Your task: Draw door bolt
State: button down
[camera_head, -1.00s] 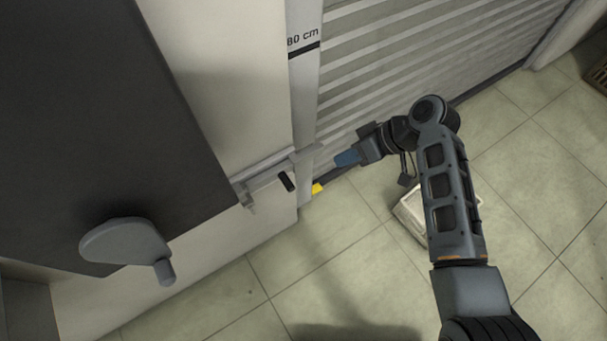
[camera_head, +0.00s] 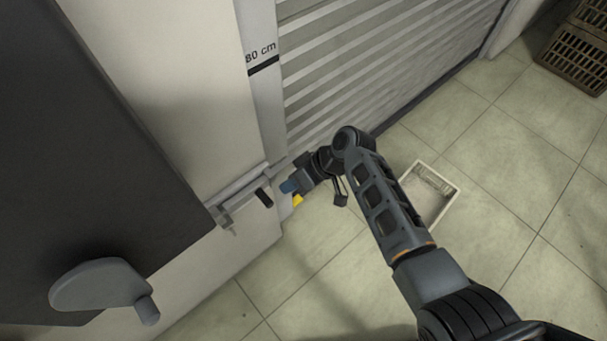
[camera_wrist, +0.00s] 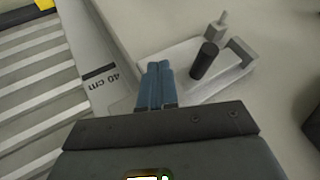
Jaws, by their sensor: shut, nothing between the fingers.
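The door bolt (camera_head: 240,197) is a grey metal slide on the pale door panel, with a short black knob (camera_head: 263,197) at its right end. In the wrist view the bolt's plate (camera_wrist: 186,71) lies ahead, and its black knob (camera_wrist: 204,60) stands right of the fingertips. My gripper (camera_head: 289,186) has blue fingers, closed together, just right of the knob in the head view. The fingers (camera_wrist: 158,68) also show closed and empty in the wrist view. They appear apart from the knob. The wrist partly hides the bolt's lower side.
A grey crank-like handle (camera_head: 105,287) juts out from the dark panel at lower left. A slatted shutter (camera_head: 390,60) stands behind my arm. A white tray (camera_head: 436,193) lies on the tiled floor right of my arm, and a brown crate (camera_head: 577,55) is at upper right.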

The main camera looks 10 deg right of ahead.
aim_at(264, 198)
jog(key=shift+s+a+r+p, duration=0.25)
jog(key=shift+s+a, duration=0.25)
jog(key=shift+a, duration=0.15)
jog(key=shift+s+a+r+p, duration=0.1)
jog(key=shift+s+a+r, duration=0.15)
jog(key=shift+s+a, duration=0.3)
jog(key=shift+w+a, duration=0.1)
jog(key=s+a, duration=0.4)
jog(key=a, duration=0.2)
jog(key=shift+s+a+p, duration=0.15)
jog(key=shift+p, duration=0.25)
jog(key=shift+f, duration=0.1)
